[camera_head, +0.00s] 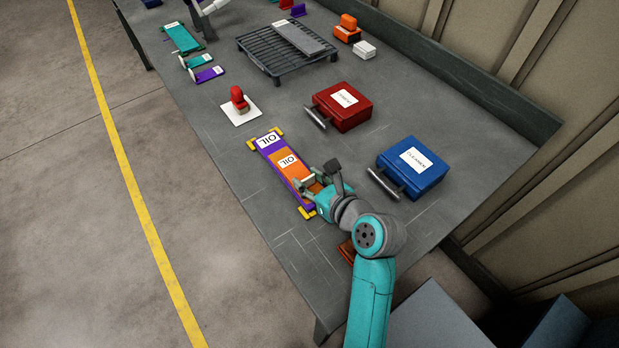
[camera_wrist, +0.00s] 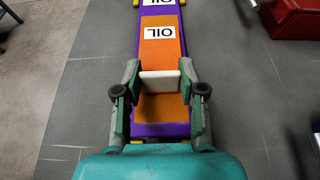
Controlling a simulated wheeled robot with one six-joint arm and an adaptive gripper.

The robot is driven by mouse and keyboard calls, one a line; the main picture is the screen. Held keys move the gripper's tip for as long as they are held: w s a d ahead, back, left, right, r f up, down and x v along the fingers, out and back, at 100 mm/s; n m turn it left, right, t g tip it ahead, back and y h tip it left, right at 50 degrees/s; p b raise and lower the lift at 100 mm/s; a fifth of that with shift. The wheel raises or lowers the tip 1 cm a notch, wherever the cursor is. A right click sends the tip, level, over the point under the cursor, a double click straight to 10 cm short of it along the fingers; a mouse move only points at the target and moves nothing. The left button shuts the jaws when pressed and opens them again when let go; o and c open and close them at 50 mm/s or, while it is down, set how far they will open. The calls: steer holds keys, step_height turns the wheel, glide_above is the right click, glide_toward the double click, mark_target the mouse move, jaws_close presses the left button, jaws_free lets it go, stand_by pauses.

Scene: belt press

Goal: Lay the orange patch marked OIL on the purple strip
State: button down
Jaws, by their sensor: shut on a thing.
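The orange patch (camera_head: 282,158) with a white OIL label lies along the purple strip (camera_head: 268,148), in line with it, as seen from above. In the wrist view the patch (camera_wrist: 161,50) covers the middle of the purple strip (camera_wrist: 147,130), with purple showing along both sides and at the near end. I cannot tell whether it touches the strip fully. My gripper (camera_head: 308,184) is over the near part of the patch. In the wrist view my gripper (camera_wrist: 160,82) is shut on a white crossbar-like handle (camera_wrist: 160,80) on the patch.
Yellow corner pieces (camera_head: 307,212) sit at the strip's ends. A red case (camera_head: 345,105) and a blue case (camera_head: 413,167) stand to the right. A red-handled stamp on a white plate (camera_head: 240,105) is beyond. Bare tabletop lies left of the strip.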

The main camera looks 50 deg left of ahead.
steer(key=shift+f, duration=0.1)
steer(key=c, duration=0.6)
jaws_free()
step_height(320, 180, up, 10)
stand_by(0.5)
